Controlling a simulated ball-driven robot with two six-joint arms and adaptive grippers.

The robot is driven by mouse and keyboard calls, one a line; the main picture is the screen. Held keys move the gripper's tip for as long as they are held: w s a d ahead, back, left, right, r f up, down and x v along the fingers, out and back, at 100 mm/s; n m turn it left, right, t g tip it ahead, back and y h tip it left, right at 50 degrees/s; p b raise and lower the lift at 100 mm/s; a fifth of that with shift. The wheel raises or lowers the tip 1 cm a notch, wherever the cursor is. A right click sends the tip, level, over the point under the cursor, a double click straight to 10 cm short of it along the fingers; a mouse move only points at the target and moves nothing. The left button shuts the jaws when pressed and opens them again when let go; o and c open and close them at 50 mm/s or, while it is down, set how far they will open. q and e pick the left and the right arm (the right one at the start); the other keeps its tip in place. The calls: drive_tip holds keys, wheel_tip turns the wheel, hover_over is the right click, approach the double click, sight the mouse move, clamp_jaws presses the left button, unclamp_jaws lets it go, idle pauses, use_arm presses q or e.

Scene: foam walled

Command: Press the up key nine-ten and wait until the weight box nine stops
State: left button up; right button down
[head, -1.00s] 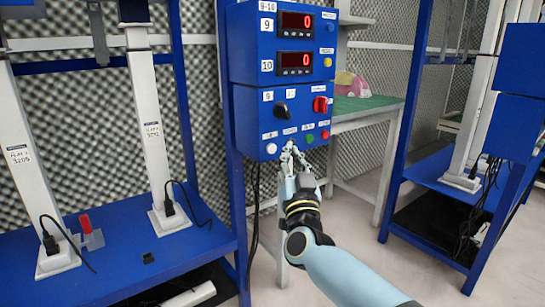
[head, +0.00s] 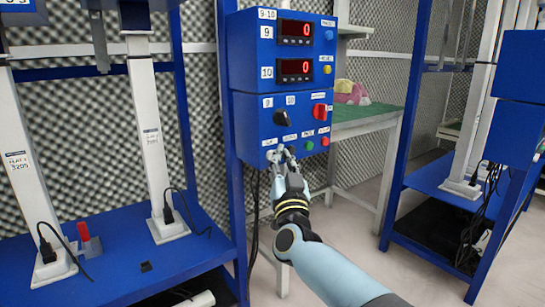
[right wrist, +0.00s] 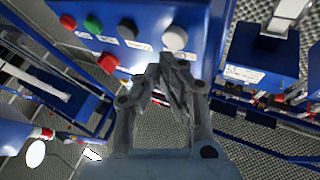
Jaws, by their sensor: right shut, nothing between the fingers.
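The blue control box (head: 247,125) labelled 9-10 has two red displays for 9 (head: 296,29) and 10 (head: 295,69), both reading 0. Below are a black selector knob (head: 282,118) and a red knob (head: 319,110). Its bottom row has a green button (head: 309,146), a red button (head: 325,141), and, in the right wrist view, a black button (right wrist: 127,29) and a white button (right wrist: 175,38). My right gripper (head: 282,153) is shut and empty, its fingertips close to the white button; I cannot tell whether they touch. The button labels are too small to read. My left gripper is out of view.
At left, a blue rack shelf (head: 110,245) bears two white columns (head: 151,140) with black cables. A green-topped table (head: 372,115) with a pink and yellow item stands behind the box. Another blue rack (head: 415,175) stands at right.

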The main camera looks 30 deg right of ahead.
idle(0.8)
drive_tip(key=shift+w, duration=0.4)
